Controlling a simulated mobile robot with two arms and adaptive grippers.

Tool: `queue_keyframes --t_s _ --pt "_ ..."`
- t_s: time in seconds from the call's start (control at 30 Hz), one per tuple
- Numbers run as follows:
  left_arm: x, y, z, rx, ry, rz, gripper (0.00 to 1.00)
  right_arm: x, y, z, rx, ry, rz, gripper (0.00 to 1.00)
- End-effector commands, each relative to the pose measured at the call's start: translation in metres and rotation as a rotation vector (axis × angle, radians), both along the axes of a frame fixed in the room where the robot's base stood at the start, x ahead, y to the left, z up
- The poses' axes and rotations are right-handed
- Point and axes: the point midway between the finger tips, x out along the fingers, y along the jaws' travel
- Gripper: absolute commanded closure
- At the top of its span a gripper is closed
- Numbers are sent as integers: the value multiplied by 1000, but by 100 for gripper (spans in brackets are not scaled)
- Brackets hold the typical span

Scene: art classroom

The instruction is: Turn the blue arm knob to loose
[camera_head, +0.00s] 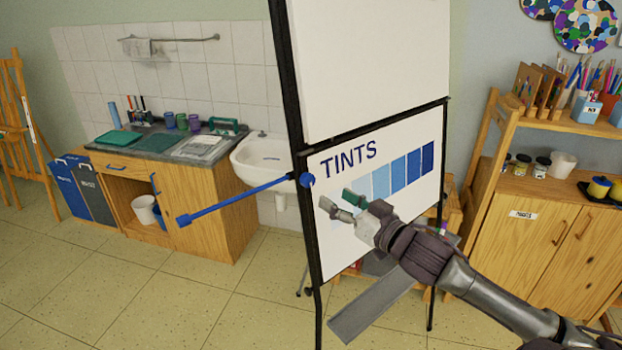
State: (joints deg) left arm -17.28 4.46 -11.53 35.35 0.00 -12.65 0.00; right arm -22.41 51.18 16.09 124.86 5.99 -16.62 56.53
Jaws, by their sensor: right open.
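The blue arm (236,202) sticks out to the left from the black-framed easel board (376,160), sloping down to a blue end piece (183,220). The blue knob (307,180) sits on the left post of the frame, where the arm meets it. My right gripper (336,201) comes in from the lower right and is open and empty. Its fingertips are in front of the "TINTS" chart, a little below and to the right of the knob, apart from it in the picture. The depth gap cannot be told. No marking on the knob is readable. My left gripper is not in view.
A sink (262,158) and wooden counter (210,190) stand behind the blue arm. Blue and dark bins (83,190) are at the left. A wooden shelf unit (530,235) with brushes and jars stands at the right. The tiled floor at lower left is clear.

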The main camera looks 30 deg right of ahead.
Motion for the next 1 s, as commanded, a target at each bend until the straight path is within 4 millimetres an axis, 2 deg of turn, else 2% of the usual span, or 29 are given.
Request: queue_keyframes --t_s 0.03,0.3,0.5,0.7,1.0 --pt "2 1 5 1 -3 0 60 9 1 5 -3 -4 -1 41" --pt "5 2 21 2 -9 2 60 52 4 5 -1 -3 -1 41" --pt "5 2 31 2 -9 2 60 79 7 4 0 -3 -1 41" --pt "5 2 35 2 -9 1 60 92 9 1 -3 0 0 41" --pt "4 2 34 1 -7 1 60 93 9 0 -3 1 0 41"
